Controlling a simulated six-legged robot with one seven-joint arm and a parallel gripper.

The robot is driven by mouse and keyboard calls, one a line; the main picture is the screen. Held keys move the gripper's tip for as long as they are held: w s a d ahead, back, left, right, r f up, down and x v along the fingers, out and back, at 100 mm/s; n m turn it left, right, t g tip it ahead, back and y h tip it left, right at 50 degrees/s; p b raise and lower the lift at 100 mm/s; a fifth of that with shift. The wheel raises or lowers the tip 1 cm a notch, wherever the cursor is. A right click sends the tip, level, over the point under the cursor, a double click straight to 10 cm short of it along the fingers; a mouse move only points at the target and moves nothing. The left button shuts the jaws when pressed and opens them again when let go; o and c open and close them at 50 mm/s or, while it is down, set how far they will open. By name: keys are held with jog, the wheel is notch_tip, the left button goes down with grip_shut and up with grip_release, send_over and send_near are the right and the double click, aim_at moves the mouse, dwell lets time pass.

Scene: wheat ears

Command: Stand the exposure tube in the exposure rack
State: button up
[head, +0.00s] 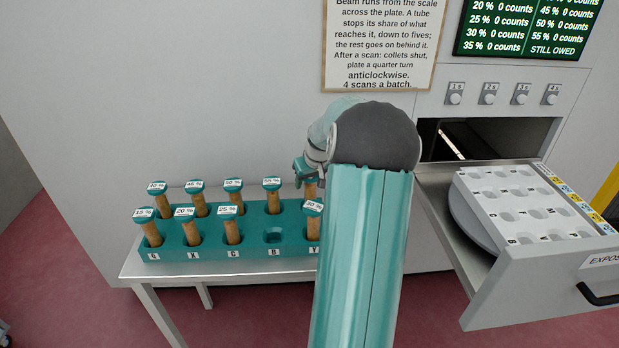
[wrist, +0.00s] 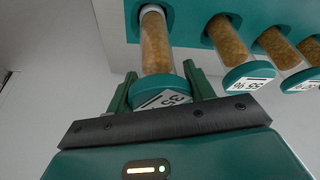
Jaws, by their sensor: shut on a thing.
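The teal exposure rack (head: 190,254) stands on a metal bench and holds several amber-filled tubes with teal caps and percent labels. In the wrist view my gripper (wrist: 160,76) is shut on the teal cap of one tube (wrist: 156,45), whose label appears to read 35. That tube's far end reaches a hole in the rack (wrist: 185,15); how deep it sits I cannot tell. In the head view my gripper (head: 304,174) is at the rack's back right, mostly hidden by my arm, with a bit of the held tube (head: 311,190) showing. The 55 % tube (wrist: 230,45) is beside it.
The front row has one empty hole (head: 274,236) between the 25 % tube (head: 231,228) and the 30 % tube (head: 313,226). An open drawer (head: 530,285) with a white plate of wells (head: 520,205) is at right. A notice (head: 380,45) hangs behind.

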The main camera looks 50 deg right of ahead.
jog(key=shift+f, duration=1.15)
jog(key=o, duration=1.5)
jog(key=shift+c, duration=0.2)
jog(key=v, duration=1.4)
